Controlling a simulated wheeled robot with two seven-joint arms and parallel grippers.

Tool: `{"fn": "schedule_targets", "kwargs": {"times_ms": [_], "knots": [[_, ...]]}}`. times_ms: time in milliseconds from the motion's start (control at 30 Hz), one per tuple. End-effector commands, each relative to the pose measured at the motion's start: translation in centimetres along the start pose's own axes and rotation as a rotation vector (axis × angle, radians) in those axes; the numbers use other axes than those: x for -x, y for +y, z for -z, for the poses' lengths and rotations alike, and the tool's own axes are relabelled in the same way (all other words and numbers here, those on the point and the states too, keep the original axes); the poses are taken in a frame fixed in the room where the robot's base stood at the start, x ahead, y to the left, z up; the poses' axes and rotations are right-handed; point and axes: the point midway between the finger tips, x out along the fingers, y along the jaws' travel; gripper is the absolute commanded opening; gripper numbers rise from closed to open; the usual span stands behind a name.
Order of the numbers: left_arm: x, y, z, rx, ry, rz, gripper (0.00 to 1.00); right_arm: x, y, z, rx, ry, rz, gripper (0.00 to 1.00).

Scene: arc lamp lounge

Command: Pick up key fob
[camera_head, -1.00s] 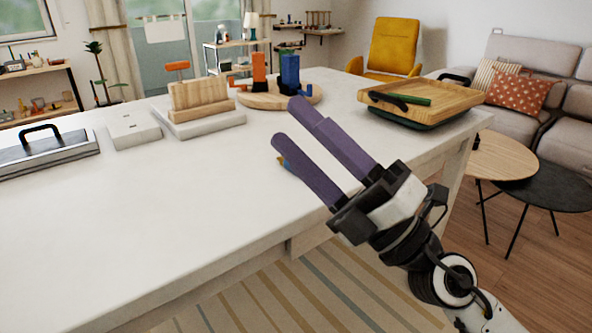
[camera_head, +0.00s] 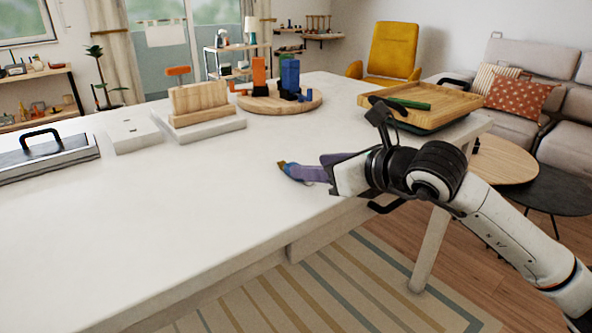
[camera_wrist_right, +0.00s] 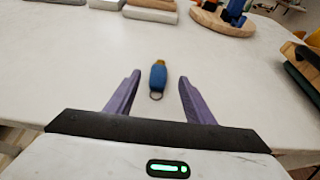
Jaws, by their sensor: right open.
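The key fob (camera_wrist_right: 158,76) is blue with a yellow-brown end and a dark ring. It lies on the white table (camera_head: 190,210). In the head view only its tip (camera_head: 284,167) shows past my right gripper's purple fingers. My right gripper (camera_head: 305,172) is low near the table's right front edge. In the right wrist view the gripper (camera_wrist_right: 158,85) is open, with the fob lying between its fingers and apart from both. My left gripper is not in view.
A wooden tray with a green item (camera_head: 445,100) stands at the table's right back corner. A round board (camera_head: 262,103) with orange and blue items, a wooden block (camera_head: 200,98) and a black-handled case (camera_head: 45,160) stand farther back. The table around the fob is clear.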

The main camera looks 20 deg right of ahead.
Motion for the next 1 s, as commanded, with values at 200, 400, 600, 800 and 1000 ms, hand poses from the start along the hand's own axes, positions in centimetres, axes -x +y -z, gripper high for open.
{"fn": "schedule_targets", "kwargs": {"times_ms": [200, 400, 600, 800, 1000], "knots": [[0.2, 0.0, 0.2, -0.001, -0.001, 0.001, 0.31, -2.5, 0.2, 0.3, -0.001, 0.002, -0.002, 0.48], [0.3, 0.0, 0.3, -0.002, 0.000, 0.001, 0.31, -5.0, 0.2, 0.5, -0.001, -0.001, -0.003, 0.48], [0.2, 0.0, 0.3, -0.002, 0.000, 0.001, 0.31, -5.4, 0.2, 0.6, 0.001, 0.000, -0.002, 0.48], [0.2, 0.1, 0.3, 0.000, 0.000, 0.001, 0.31, -5.3, 0.2, 0.6, 0.001, 0.000, -0.002, 0.28], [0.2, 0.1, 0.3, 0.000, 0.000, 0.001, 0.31, -5.3, 0.2, 0.5, 0.001, -0.001, -0.002, 0.04]]}}
